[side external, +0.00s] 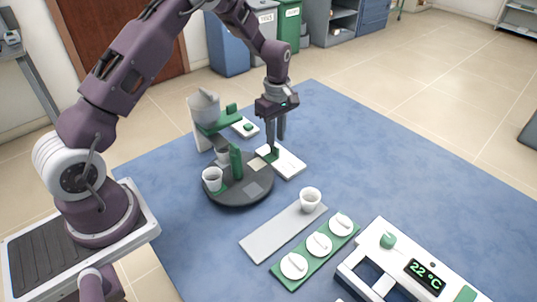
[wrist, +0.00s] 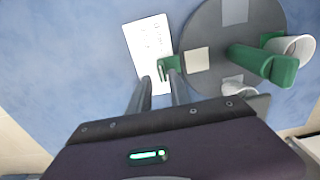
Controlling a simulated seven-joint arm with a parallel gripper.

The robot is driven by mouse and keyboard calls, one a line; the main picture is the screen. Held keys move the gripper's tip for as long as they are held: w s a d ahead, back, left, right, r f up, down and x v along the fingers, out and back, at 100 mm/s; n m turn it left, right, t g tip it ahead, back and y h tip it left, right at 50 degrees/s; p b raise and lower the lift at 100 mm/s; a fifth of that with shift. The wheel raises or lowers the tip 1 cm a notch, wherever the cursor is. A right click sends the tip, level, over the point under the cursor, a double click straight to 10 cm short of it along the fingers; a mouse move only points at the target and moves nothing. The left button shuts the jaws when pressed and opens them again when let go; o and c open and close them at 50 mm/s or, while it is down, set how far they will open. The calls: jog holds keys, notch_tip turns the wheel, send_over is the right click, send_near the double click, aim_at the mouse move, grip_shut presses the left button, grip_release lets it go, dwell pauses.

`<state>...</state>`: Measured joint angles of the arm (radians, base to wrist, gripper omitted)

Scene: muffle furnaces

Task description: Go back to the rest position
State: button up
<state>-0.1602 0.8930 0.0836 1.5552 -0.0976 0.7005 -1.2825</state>
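My gripper (side external: 277,144) is over the blue table, pointing down beside the dark round turntable (side external: 240,199). In the wrist view my gripper (wrist: 160,80) has its two fingers apart, with nothing seen between them. A small green piece (wrist: 169,66) is at the turntable's edge, close to the right fingertip; I cannot tell whether they touch.
The turntable carries white cups (side external: 212,179) and a green upright post (side external: 235,161). A white-and-green device (side external: 205,115) stands behind it. A grey plate with a cup (side external: 310,199), a green tray of lidded crucibles (side external: 313,250) and a furnace unit (side external: 398,268) stand in front. The table's right is clear.

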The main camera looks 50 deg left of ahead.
jog(key=shift+r, duration=0.9)
